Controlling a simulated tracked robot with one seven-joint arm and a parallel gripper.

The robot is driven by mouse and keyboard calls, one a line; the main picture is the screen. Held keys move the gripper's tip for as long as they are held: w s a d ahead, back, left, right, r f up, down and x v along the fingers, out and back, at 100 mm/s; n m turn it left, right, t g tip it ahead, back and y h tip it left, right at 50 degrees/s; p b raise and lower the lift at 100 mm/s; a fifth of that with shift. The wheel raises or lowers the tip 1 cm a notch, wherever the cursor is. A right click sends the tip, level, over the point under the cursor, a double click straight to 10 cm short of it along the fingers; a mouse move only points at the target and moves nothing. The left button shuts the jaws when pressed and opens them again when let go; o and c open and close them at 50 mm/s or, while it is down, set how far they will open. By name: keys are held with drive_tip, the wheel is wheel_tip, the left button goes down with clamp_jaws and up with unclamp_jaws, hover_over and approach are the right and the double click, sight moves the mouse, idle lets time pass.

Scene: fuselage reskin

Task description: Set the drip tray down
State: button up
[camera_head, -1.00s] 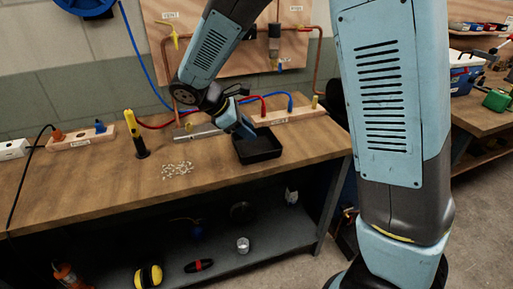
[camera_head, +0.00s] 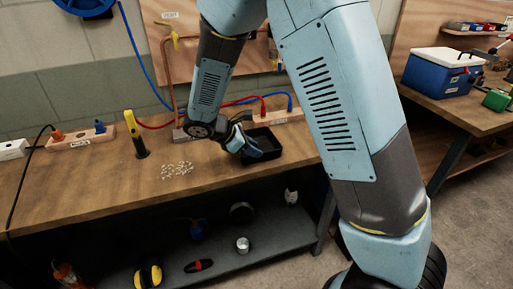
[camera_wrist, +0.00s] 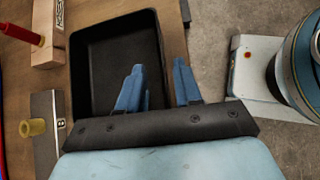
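The drip tray (camera_head: 283,150) is a black, shallow, rectangular tray on the wooden workbench, near its right end. It looks level and empty. It fills the upper left of the wrist view (camera_wrist: 105,60). The tray's underside is hidden.
The workbench (camera_head: 100,190) has a pile of small pale pieces (camera_head: 177,168) and a yellow-and-black upright tool (camera_head: 136,134) left of the tray. Wooden blocks with hose fittings (camera_head: 85,138) stand along the back. The bench's front is clear.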

drive_tip(key=shift+x, duration=2.65)
drive_tip(key=shift+d+r, duration=0.1)
drive_tip(key=shift+r, duration=0.05)
clamp_jaws()
